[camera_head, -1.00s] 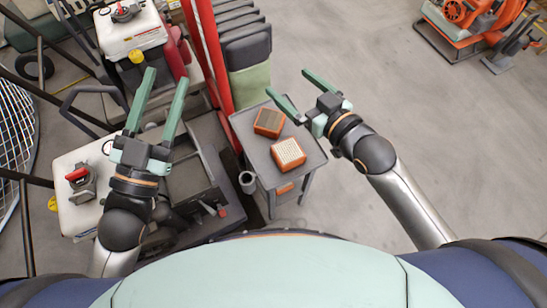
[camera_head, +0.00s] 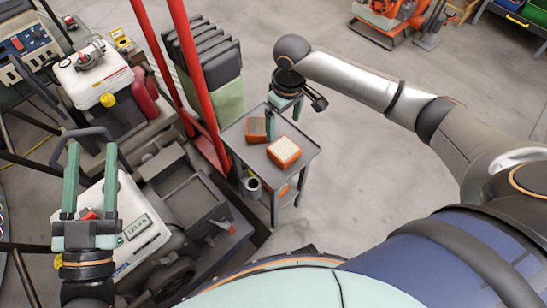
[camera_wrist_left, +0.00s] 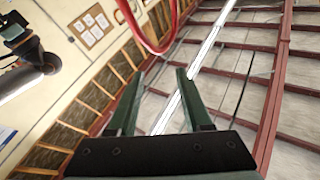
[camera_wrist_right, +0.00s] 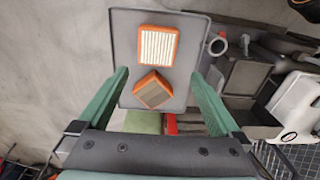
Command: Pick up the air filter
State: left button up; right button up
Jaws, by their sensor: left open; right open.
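Two orange-framed air filters lie apart on the top of a small grey cart (camera_head: 240,148). The nearer air filter (camera_head: 284,153) has a pale pleated face; it also shows in the right wrist view (camera_wrist_right: 158,46). The farther, darker-faced air filter (camera_head: 257,131) lies turned at an angle and also shows in the right wrist view (camera_wrist_right: 152,89). My right gripper (camera_head: 284,118) is open and empty, pointing down above the cart, its fingers partly in front of the farther filter. My left gripper (camera_head: 91,150) is open and empty at the far left, away from the cart.
A red post frame (camera_head: 190,75) and a stack of dark bins on a green base (camera_head: 210,60) stand beside the cart. Machines with white tanks (camera_head: 92,75) fill the left.

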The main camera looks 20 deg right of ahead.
jog(key=b, duration=0.2)
send_over(284, 148)
notch_tip(284, 148, down, 5)
jog(key=shift+s+r, duration=0.15)
jog(key=shift+f+b, duration=0.5)
jog(key=shift+f, duration=0.65)
notch_tip(284, 148, down, 5)
jog(key=b, duration=0.3)
jog(key=shift+f, duration=0.15)
pick_arm(q)
jog(key=s+d+r+m+t+h, duration=0.1)
jog(key=s+r+m+h, duration=0.4)
jog(key=s+r+h, duration=0.1)
jog(key=shift+s+d+t+h, duration=0.15)
jog(key=shift+t+h, duration=0.15)
jog(key=shift+h, duration=0.5)
pick_arm(e)
jog(key=c, duration=1)
